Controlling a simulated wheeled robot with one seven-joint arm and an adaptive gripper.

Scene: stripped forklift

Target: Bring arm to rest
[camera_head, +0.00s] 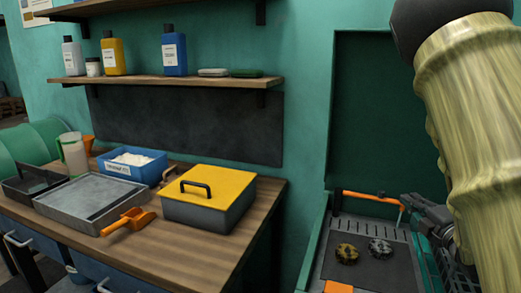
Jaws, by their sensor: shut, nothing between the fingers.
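My arm (470,120), sleeved in pale yellow-green, comes down along the right edge. My gripper (407,202) is partly seen beside it, low at the right, with its fingers pointing left. It is shut and empty. Its tips are close to the right end of an orange bar (368,196) in the green open case or bay; I cannot tell if they touch. Much of the gripper's base is hidden behind the arm.
Two round knobby parts, one brownish (347,254) and one grey (380,249), lie on a dark mat below the gripper. A wooden bench (190,254) at left bears a yellow-lidded box (210,205), a metal tray (92,199) and an orange scoop (128,221). A bottle shelf (165,80) hangs above.

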